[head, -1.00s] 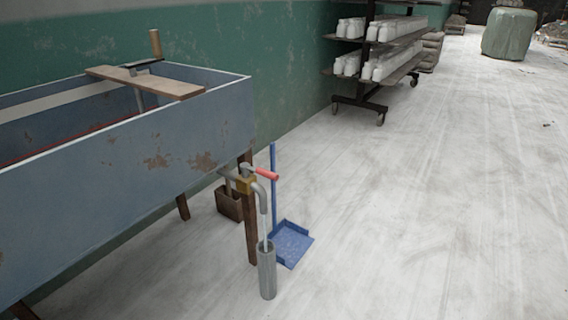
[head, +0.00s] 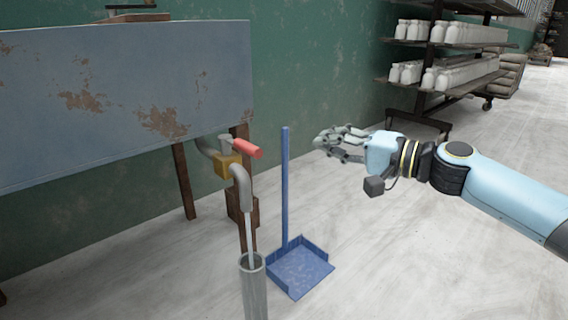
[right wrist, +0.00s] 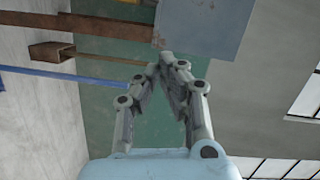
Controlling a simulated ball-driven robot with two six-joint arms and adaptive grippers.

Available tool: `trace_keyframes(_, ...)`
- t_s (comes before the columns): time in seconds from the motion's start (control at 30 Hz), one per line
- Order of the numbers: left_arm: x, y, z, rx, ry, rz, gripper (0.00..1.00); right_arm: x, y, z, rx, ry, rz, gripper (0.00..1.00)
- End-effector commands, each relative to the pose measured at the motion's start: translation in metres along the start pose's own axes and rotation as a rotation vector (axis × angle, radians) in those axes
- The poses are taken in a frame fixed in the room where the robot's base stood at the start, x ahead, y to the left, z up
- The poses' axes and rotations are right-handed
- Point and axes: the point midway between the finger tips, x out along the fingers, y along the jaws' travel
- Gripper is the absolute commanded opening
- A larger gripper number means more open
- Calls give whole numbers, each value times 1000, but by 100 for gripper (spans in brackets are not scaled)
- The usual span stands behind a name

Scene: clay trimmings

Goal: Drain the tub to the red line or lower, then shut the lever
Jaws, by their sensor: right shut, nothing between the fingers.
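The blue-grey, rust-stained tub (head: 120,95) stands at the left in the head view; its inside and red line are hidden now. A brass valve (head: 228,165) with a red lever (head: 246,148) sits on the pipe at its right end. A pale stream (head: 249,238) runs from the bent spout into an upright grey pipe (head: 254,290) on the floor. My right gripper (head: 322,139) is shut and empty, to the right of the lever and apart from it. In the right wrist view its fingertips (right wrist: 167,62) meet near the tub's corner (right wrist: 205,25). My left gripper is not in view.
A blue dustpan (head: 300,270) with an upright handle (head: 285,190) stands between the spout and my right arm. A wheeled rack (head: 420,80) of white bottles stands behind by the green wall. The floor at front right is clear.

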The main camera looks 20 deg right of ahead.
Motion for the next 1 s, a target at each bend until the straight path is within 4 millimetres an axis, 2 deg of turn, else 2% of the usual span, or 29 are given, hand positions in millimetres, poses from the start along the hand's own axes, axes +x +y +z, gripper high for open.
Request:
trace_keyframes(0.17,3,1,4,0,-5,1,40,13,1,-2,-3,3,-7,0)
trace_keyframes(0.27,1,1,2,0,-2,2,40,28,-1,-2,-3,3,-8,0)
trace_keyframes(0.5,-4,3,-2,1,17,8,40,80,2,-1,0,4,-6,0)
trace_keyframes(0.63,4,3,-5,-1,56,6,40,106,2,-1,0,2,-4,0)
trace_keyframes(0.8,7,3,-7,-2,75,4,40,109,2,26,0,1,-2,0)
trace_keyframes(1.0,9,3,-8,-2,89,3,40,111,2,37,-3,2,-1,0)
